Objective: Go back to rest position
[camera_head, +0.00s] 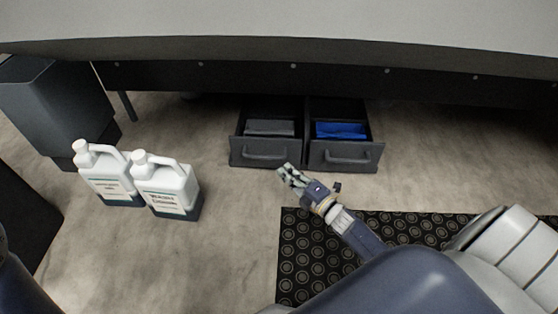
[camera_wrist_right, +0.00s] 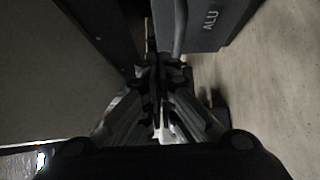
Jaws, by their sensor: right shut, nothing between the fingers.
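My right gripper (camera_head: 287,174) is in front of the two open drawers in the head view, near the left drawer's handle. It is shut and empty; its closed fingers also show in the right wrist view (camera_wrist_right: 158,85). My left gripper is not in view. The left drawer (camera_head: 263,157) is pulled out and holds something grey (camera_head: 270,128). The right drawer (camera_head: 345,158) is pulled out and holds something blue (camera_head: 341,130). In the right wrist view, a dark drawer front marked "ALU" (camera_wrist_right: 209,20) is beside the fingers.
Two white jugs (camera_head: 106,176) (camera_head: 166,187) stand on the floor at left. A dark grey bin (camera_head: 57,100) is behind them. A long workbench (camera_head: 290,55) crosses the back. A black patterned mat (camera_head: 310,257) lies under my right arm. Bare floor lies between jugs and mat.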

